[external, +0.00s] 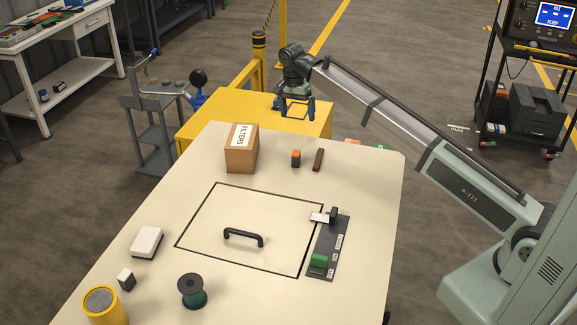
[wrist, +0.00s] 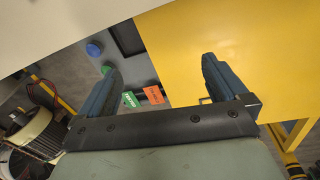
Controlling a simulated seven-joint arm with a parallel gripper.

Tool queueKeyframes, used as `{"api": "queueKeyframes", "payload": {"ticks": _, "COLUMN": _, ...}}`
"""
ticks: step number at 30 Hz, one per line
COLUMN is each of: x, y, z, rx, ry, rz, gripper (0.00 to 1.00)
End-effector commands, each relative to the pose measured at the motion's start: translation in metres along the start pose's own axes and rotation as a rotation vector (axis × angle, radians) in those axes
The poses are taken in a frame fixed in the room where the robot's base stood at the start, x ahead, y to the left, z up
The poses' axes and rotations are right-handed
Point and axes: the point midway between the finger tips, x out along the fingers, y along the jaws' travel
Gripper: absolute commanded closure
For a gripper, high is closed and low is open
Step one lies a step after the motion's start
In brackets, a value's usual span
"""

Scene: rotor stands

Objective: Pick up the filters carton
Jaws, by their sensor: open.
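The filters carton (external: 240,160) is a brown box with a white FILTERS label on top. It stands upright near the far left edge of the cream table in the external view. My gripper (external: 296,108) is open and empty, to the right of the carton and apart from it. In the external view it appears over the yellow cabinet beyond the table's far edge. In the wrist view my gripper (wrist: 158,68) shows both fingers spread with nothing between them. The carton is not visible in the wrist view.
The cream table (external: 375,190) holds an orange-topped block (external: 296,158) and a brown bar (external: 318,160) right of the carton. A hatch with a black handle (external: 243,236) lies nearer, beside a dark switch panel (external: 327,250). The yellow cabinet (external: 225,110) stands behind.

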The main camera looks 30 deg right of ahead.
Motion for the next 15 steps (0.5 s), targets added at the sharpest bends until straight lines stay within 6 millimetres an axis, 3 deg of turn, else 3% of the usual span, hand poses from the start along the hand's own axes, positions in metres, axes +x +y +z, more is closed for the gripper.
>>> {"api": "queueKeyframes", "payload": {"ticks": 1, "x": -0.020, "y": -0.014, "z": 0.027, "rx": -0.042, "ry": 0.002, "rz": -0.014, "gripper": 0.00}}
{"api": "queueKeyframes", "payload": {"ticks": 3, "x": -0.042, "y": -0.026, "z": 0.061, "rx": -0.095, "ry": 0.004, "rz": -0.028, "gripper": 0.00}}
{"api": "queueKeyframes", "payload": {"ticks": 9, "x": -0.104, "y": -0.047, "z": 0.158, "rx": -0.238, "ry": 0.004, "rz": -0.069, "gripper": 0.00}}
{"api": "queueKeyframes", "payload": {"ticks": 15, "x": -0.146, "y": -0.052, "z": 0.225, "rx": -0.337, "ry": 0.003, "rz": -0.094, "gripper": 0.00}}
